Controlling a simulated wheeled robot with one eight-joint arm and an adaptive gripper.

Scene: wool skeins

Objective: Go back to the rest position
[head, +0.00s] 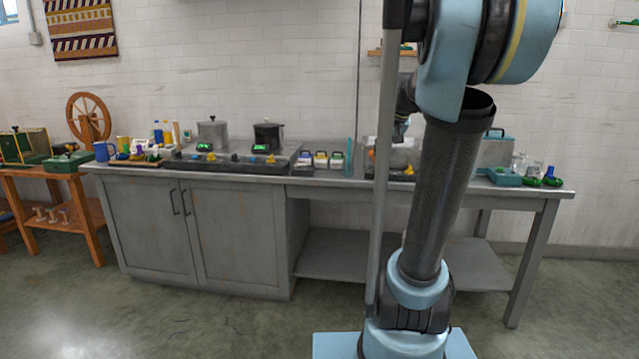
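My arm rises from my light blue base at the lower right of the head view and folds over at the top. Its dark lower end hangs behind the arm's tube, over the worktop. My gripper (402,128) shows there only as a small, partly covered shape. The arm and a grey upright in front of it hide most of it. I cannot see its fingertips or whether it holds anything. No skein can be clearly made out near it.
A long grey counter (240,236) stands against the white brick wall. On it are two pots (212,133) on a hob, small tubs (320,160), a blue mug (101,151), a blue tray (504,177) and glassware. A wooden spinning wheel (88,117) stands left. The floor in front is clear.

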